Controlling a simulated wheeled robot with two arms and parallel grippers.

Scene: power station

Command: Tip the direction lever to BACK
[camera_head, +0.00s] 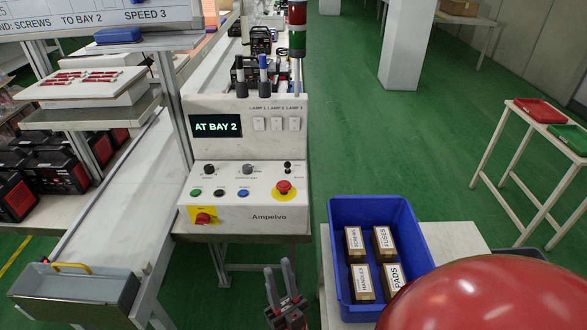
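The control box (245,203) stands in the middle, with a sloped panel and a screen (216,127) reading "AT BAY 2". A small black lever (288,166) sticks up at the right of the panel, above the red stop button (284,187); it appears to be the direction lever. Its small labels and exact tilt are too small to read. My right gripper (278,268) is below the box's front edge, fingers pointing up, apart and empty. It is clear of the lever. My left gripper is out of view.
A blue bin (340,265) with several labelled boxes stands right of my gripper. A large red rounded surface covers the lower right corner. A conveyor (115,190) runs at left.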

